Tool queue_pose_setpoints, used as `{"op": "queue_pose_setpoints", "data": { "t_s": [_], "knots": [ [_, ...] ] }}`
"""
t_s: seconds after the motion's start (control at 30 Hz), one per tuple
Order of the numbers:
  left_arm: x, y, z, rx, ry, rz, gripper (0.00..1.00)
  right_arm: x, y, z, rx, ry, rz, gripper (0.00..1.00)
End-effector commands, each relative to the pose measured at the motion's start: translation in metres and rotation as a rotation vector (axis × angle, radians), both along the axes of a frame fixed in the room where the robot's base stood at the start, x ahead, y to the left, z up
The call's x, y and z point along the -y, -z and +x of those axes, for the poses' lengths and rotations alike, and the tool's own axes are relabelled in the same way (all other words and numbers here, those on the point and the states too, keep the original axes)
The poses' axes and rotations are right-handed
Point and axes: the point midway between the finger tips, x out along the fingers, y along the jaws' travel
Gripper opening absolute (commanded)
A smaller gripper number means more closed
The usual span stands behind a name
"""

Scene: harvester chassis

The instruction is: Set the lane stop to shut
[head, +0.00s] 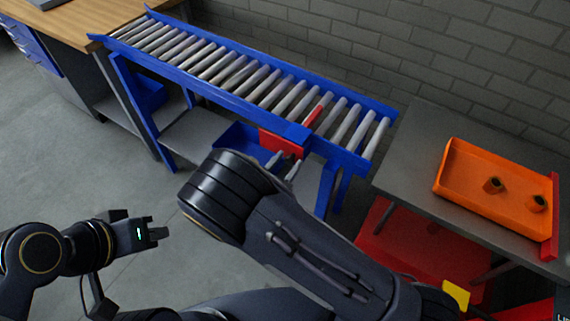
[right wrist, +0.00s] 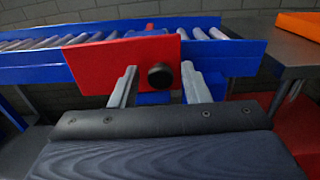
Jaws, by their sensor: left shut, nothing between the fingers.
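The lane stop is a red plate (head: 279,144) on the near blue side rail of the roller conveyor, with a red bar (head: 319,111) among the rollers. In the right wrist view the red plate (right wrist: 90,68) fills the middle and carries a round black knob (right wrist: 160,76). My right gripper (right wrist: 160,88) is open, its two fingers on either side of the knob, with gaps visible. In the head view the right gripper (head: 284,166) is just in front of the plate, and the knob is not clear there. My left gripper (head: 160,233) is shut and empty, low at the left.
The roller conveyor (head: 190,82) runs from a wooden bench (head: 80,22) to a grey table (head: 410,190). An orange tray (head: 470,165) with two small dark-holed parts stands on that table. A blue bin (head: 232,140) sits below the conveyor. Open floor lies at the left.

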Motion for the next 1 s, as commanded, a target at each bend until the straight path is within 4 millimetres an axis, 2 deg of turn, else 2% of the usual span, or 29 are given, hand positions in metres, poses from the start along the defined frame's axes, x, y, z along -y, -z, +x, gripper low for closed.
{"op": "queue_pose_setpoints", "data": {
  "t_s": [0.33, 0.7, 1.0],
  "knots": [
    [0.0, 0.001, 0.0, 0.0, 0.0, 0.0, 0.0, -0.003, 0.001, -0.004, -0.001, -0.001, 0.002, 0.43],
    [0.0, 0.011, 0.0, 0.0, 0.0, 0.0, 0.0, -0.038, 0.001, -0.051, 0.0, -0.003, 0.001, 0.43],
    [0.0, 0.012, 0.0, 0.0, 0.0, 0.0, 0.0, -0.046, 0.0, -0.064, 0.0, 0.0, 0.001, 0.43]
  ]
}}
